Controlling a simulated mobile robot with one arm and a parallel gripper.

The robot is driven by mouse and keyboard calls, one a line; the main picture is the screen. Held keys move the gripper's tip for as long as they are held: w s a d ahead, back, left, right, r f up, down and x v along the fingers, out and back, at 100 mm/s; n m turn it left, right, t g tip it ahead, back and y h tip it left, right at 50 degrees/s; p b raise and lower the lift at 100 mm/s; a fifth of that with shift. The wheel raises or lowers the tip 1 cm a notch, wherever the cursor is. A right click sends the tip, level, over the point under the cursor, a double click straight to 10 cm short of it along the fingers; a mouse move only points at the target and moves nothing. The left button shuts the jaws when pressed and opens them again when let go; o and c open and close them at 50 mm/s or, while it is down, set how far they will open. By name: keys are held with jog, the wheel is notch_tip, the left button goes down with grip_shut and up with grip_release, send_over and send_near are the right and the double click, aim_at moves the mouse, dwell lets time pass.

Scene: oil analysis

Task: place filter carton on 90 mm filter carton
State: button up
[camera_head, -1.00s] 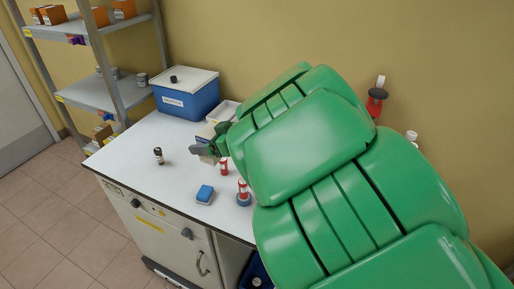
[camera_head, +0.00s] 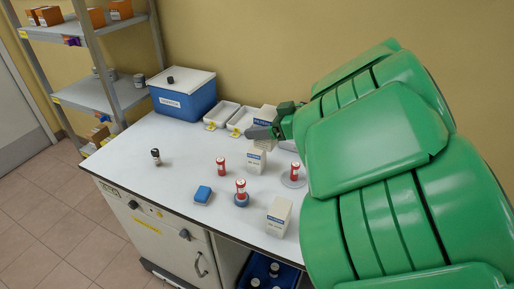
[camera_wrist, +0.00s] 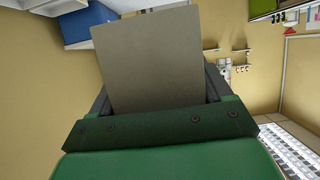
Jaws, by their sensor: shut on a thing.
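My gripper (camera_head: 270,131) is shut on a white filter carton (camera_head: 265,114) with a blue label band, held above the bench. In the wrist view the held carton (camera_wrist: 148,55) is a plain grey-beige face between the fingers. A similar white carton (camera_head: 257,161) stands upright on the bench, just below the held one in the picture. I cannot tell whether the two touch. Another white carton (camera_head: 279,216) stands near the front edge of the bench. The print is too small to tell which is the 90 mm one.
White trays (camera_head: 222,114) and a blue lidded box (camera_head: 184,96) are at the back. The left part of the bench is mostly clear.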

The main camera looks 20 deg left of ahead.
jog(key=w+a+f, duration=0.2)
jog(key=w+f, duration=0.1)
jog(key=w+a+f, duration=0.2)
jog(key=w+a, duration=0.1)
jog(key=w, duration=0.1)
jog(key=w+a+f, duration=0.2)
jog(key=w+f, duration=0.1)
jog(key=shift+w+a+f, duration=0.15)
jog(key=shift+a+f, duration=0.1)
jog(key=shift+f, duration=0.1)
jog(key=shift+w+a+f, duration=0.25)
jog(key=shift+w+f, duration=0.2)
jog(key=shift+f, duration=1.7)
jog(key=shift+f, duration=0.15)
jog(key=o, duration=1)
